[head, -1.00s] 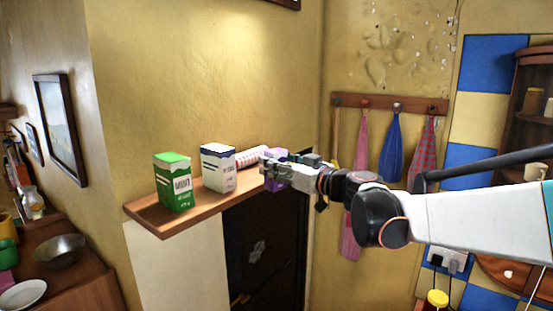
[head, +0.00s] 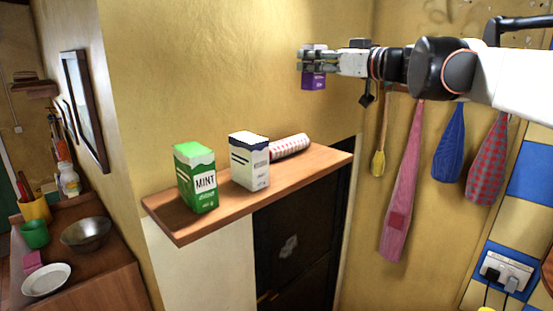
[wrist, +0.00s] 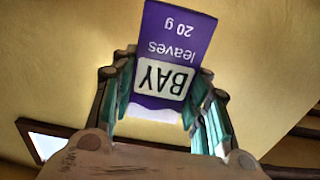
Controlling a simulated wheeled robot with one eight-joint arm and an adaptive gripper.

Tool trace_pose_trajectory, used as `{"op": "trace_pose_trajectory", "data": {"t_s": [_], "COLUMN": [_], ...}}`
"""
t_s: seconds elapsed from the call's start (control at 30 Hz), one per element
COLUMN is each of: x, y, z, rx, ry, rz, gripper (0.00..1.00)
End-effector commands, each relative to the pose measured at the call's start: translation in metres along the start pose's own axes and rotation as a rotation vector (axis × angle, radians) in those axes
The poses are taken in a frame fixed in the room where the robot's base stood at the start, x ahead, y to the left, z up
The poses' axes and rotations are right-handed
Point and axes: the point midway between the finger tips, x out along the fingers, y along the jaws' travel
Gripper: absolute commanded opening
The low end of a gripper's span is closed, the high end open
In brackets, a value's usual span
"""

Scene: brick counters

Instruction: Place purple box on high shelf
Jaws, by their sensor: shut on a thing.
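The purple box (head: 314,82) is held in my gripper (head: 313,62), well above the right end of the wooden shelf (head: 235,198). In the wrist view the purple box (wrist: 172,45) shows a white label reading "BAY" and the words "leaves 20 g", upside down in the picture. The fingers of my gripper (wrist: 165,100) are shut on it from both sides. In the head view the fingers hide the box's upper part. The box does not touch the shelf.
A green mint box (head: 197,182), a white box (head: 249,165) and a lying red-and-white patterned roll (head: 290,147) stand on the shelf. The shelf's right end is bare. Cloths (head: 402,195) hang on the wall at right. A counter with a bowl (head: 86,232) is at left.

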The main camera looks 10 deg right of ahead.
Motion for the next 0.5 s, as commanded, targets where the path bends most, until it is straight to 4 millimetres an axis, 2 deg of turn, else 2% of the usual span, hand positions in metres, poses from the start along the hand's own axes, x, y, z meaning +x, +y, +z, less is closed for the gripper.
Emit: {"op": "trace_pose_trajectory", "data": {"t_s": [0.07,0.17,0.5], "x": [-0.002,-0.003,-0.003], "y": [0.001,0.000,0.001], "z": [0.006,0.026,0.109], "rx": [0.000,0.000,0.000], "ry": [0.000,0.000,0.000], "rz": [0.001,0.001,0.001], "gripper": [0.22,0.22,0.22]}}
